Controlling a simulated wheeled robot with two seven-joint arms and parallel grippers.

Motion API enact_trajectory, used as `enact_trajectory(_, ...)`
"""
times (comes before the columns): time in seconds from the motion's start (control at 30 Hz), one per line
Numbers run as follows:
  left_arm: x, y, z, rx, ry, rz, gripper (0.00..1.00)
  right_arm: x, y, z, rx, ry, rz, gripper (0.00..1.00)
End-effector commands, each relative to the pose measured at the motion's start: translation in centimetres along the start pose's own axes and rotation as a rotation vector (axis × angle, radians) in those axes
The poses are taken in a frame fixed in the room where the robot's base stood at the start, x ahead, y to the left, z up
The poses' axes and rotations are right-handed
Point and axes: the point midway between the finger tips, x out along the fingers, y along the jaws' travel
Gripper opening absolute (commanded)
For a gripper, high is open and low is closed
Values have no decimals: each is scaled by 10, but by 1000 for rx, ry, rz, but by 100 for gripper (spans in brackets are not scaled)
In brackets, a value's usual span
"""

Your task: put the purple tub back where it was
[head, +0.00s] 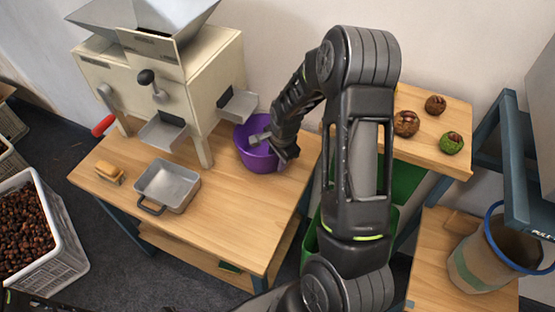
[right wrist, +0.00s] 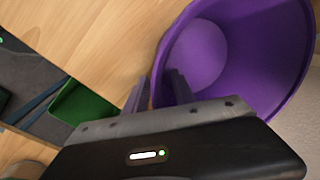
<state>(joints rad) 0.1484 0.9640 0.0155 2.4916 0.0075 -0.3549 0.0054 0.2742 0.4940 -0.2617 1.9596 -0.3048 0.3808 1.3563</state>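The purple tub (head: 262,164) is at the back right of the workbench, beside the machine's right leg and below its right side chute. Its mouth faces up. My right gripper (head: 272,146) reaches it from the right, at the rim. In the right wrist view the fingers (right wrist: 158,90) straddle the wall of the tub (right wrist: 255,50), one inside and one outside, close together on it. The inside of the tub that shows is empty. I cannot tell whether its base touches the bench. My left gripper is not in view.
The cream machine (head: 160,85) stands on the workbench (head: 225,215), with a metal pan (head: 168,184) and a wooden brush (head: 109,174) in front. A crate of chestnuts (head: 68,265) and a blue-rimmed bag holder (head: 485,262) flank the bench.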

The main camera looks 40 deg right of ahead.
Motion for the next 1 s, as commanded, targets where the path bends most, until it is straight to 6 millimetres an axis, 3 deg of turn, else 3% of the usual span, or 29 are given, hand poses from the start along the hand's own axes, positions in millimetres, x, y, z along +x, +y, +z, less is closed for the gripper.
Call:
enact_trajectory(0.37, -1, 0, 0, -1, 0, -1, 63, -13, -2, 0, 0, 1, -3, 31)
enact_trajectory(0.8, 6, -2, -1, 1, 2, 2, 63, -98, -2, 0, -1, 1, -6, 31)
enact_trajectory(1.0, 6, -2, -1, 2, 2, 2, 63, -120, -1, 0, -1, 0, -1, 31)
